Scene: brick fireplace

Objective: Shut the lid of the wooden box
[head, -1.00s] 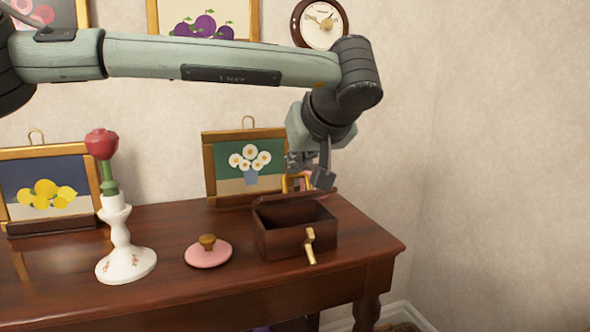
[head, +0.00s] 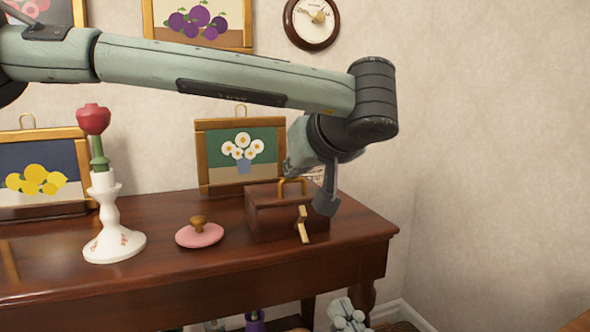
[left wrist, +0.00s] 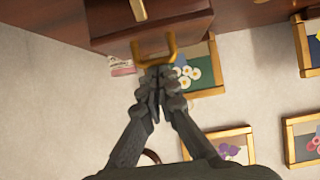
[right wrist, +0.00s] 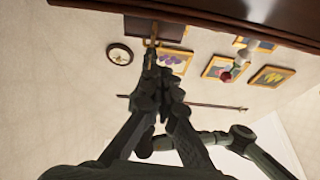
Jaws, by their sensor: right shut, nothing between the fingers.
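The dark brown wooden box (head: 270,218) stands on the table near its right end. Its lid (head: 265,192) lies down over the box, and I see no clear gap below it. A gold handle (head: 292,181) stands on the lid and a gold latch piece (head: 302,224) is on the front. In the head view my left wrist partly hides the box's right side. My right gripper (right wrist: 150,60) is shut and empty, away from the box.
A pink lid with a brown knob (head: 200,234) lies left of the box. A white candlestick (head: 112,235) holding a red flower stands further left. Framed pictures, one with white flowers (head: 240,155), lean at the back. The table's front right is clear.

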